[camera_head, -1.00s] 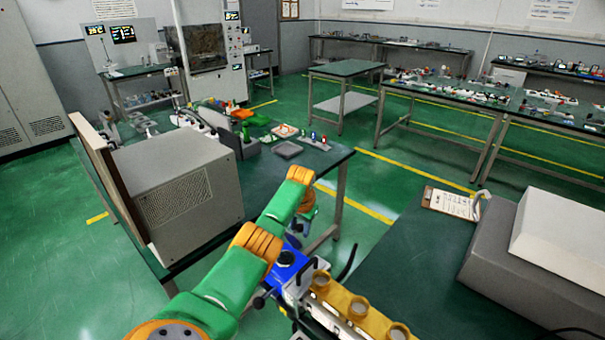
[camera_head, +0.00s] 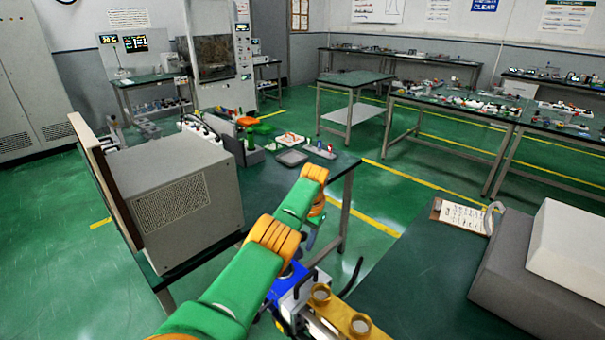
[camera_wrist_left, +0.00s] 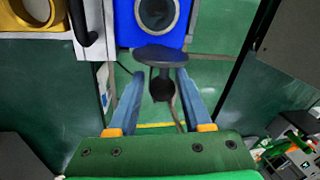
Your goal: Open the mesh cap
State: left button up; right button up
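The apparatus has a blue block (camera_head: 285,283) and a yellow section with round metal-rimmed ports (camera_head: 322,293) at the bottom of the head view, partly behind my left arm. In the left wrist view the blue block (camera_wrist_left: 128,22) has a round metal-rimmed opening (camera_wrist_left: 157,12). A dark rounded piece (camera_wrist_left: 160,54) with a black knob sits just below it. I cannot tell which part is the mesh cap. My left gripper (camera_wrist_left: 160,78) is open, its two fingers on either side of the dark piece; contact is not clear. My right gripper is not in view.
A grey box (camera_head: 185,200) with a grille stands on the green bench at left. A clipboard (camera_head: 462,216) and a larger grey instrument (camera_head: 505,260) are on the right bench. An open floor aisle with yellow lines (camera_head: 385,225) runs between the benches.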

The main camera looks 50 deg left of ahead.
aim_at(303, 233)
pick_arm(q)
jog(key=shift+o, duration=0.7)
jog(key=shift+w+a, duration=0.1)
jog(key=shift+w, duration=0.05)
jog(key=r, duration=0.2)
jog(key=d+r, duration=0.1)
jog(key=r, duration=0.4)
jog(key=shift+d, duration=0.25)
jog(key=shift+a+f, duration=0.1)
